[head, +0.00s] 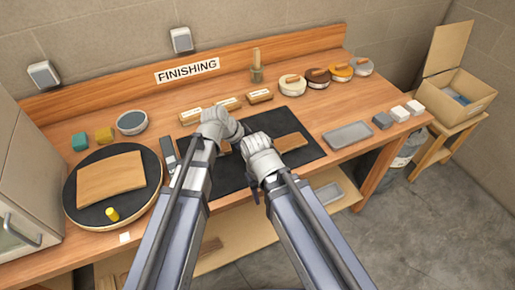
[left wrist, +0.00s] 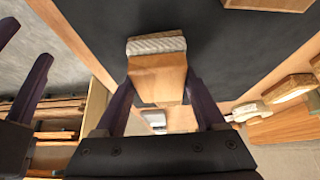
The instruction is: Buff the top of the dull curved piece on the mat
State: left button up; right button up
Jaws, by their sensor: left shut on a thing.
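The black mat (head: 207,185) lies mid-bench, and a brown wooden piece (head: 290,142), apparently the curved piece, lies on its right part. A wooden edge (left wrist: 270,3) over the mat shows at the top of the left wrist view. My left gripper (head: 224,142) is above the mat's left half. In the left wrist view my left gripper (left wrist: 163,88) is shut on a wooden block (left wrist: 157,75) with a pale ribbed pad (left wrist: 156,44) on its end. My right gripper (head: 258,188) is over the mat's front edge; its separated dark fingers (left wrist: 22,55) look open and empty.
A round black turntable (head: 148,165) at left carries a wooden panel (head: 110,178) and a yellow cylinder (head: 112,214). Labelled blocks (head: 260,96) and round pads (head: 292,84) line the back. A grey tray (head: 347,134) stands right of the mat. A cardboard box (head: 455,98) is far right.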

pick_arm(q)
jog(key=shift+s+a, duration=0.25)
jog(key=shift+a, duration=0.25)
jog(key=shift+w+d, duration=0.25)
jog(key=shift+d, duration=0.35)
jog(key=shift+w+d, duration=0.25)
jog(key=shift+d, duration=0.3)
jog(key=shift+s+a, duration=0.35)
jog(key=shift+a, duration=0.3)
jog(key=shift+s+a, duration=0.15)
jog(key=shift+a, duration=0.35)
jog(key=shift+f, duration=0.15)
jog(key=shift+w+d, duration=0.3)
jog(key=shift+d, duration=0.3)
jog(key=shift+w+d, duration=0.25)
jog(key=shift+d, duration=0.35)
jog(key=shift+s+a+r, duration=0.15)
jog(key=shift+s+a, duration=0.15)
jog(key=shift+a, duration=0.3)
jog(key=shift+s+a+r, duration=0.1)
jog(key=shift+s+a, duration=0.15)
jog(key=shift+a, duration=0.3)
jog(key=shift+w+d+f, duration=0.1)
jog(key=shift+w+d, duration=0.2)
jog(key=shift+d, duration=0.3)
jog(key=shift+w+d, duration=0.25)
jog(key=shift+d, duration=0.3)
